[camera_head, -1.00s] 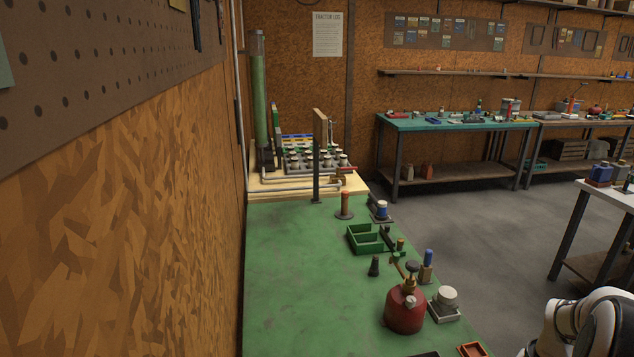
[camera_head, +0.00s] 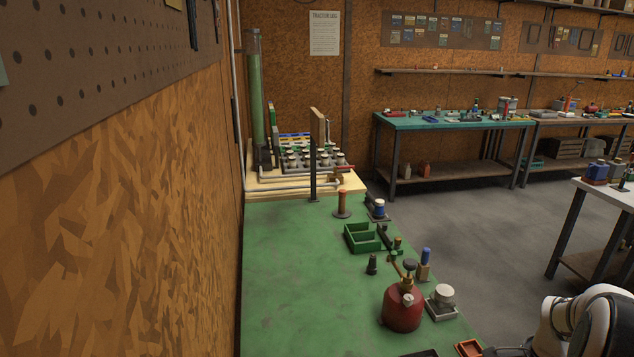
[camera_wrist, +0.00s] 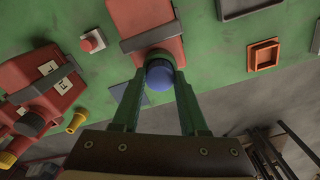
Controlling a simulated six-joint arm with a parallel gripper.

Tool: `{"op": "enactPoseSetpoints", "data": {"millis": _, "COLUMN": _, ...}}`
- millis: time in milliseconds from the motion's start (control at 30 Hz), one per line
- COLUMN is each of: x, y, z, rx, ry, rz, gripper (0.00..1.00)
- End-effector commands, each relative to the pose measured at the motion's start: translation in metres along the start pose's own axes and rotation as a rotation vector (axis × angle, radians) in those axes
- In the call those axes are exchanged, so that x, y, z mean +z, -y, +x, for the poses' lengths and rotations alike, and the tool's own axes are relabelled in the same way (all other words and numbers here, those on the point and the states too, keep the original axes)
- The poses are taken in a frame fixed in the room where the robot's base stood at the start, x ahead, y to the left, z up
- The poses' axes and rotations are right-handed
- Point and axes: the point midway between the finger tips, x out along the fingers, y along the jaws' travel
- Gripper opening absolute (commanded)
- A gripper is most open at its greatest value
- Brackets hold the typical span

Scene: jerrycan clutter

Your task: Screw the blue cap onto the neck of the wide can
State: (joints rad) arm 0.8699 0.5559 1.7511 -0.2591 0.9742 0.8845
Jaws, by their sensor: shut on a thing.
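In the wrist view my gripper (camera_wrist: 161,72) is shut on the blue cap (camera_wrist: 159,78), with a green finger on each side of it. Just beyond the cap is a red can (camera_wrist: 146,18) with a grey band across it. A dark ring shows at the cap's far edge, where cap and can overlap in the picture. I cannot tell whether the cap touches a neck. Another red can (camera_wrist: 35,72) with a grey band and white lettered labels stands at the left. I cannot tell for certain which is the wide can. My gripper is outside the head view.
Dark and yellow caps (camera_wrist: 76,123) are near the left can. A red button on a pale base (camera_wrist: 93,41) and an orange tray (camera_wrist: 264,54) flank the middle. The head view shows a round red can (camera_head: 402,309) and a green bin (camera_head: 362,238) on the green bench (camera_head: 290,285).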

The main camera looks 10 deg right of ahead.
Motion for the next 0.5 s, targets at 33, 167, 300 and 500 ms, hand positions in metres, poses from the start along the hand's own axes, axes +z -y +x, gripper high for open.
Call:
{"op": "enactPoseSetpoints", "data": {"millis": 33, "x": 0.0004, "y": 0.0003, "z": -0.0001, "rx": 0.0, "ry": 0.001, "rz": 0.083, "gripper": 0.0}}
{"op": "enactPoseSetpoints", "data": {"millis": 167, "x": 0.0004, "y": 0.0004, "z": -0.0001, "rx": 0.0, "ry": 0.001, "rz": 0.199, "gripper": 0.0}}
{"op": "enactPoseSetpoints", "data": {"millis": 300, "x": 0.0004, "y": 0.0004, "z": -0.0001, "rx": -0.001, "ry": 0.001, "rz": 0.198, "gripper": 0.0}}
{"op": "enactPoseSetpoints", "data": {"millis": 500, "x": 0.0003, "y": 0.0006, "z": 0.0001, "rx": 0.0, "ry": 0.001, "rz": 0.484, "gripper": 0.0}}
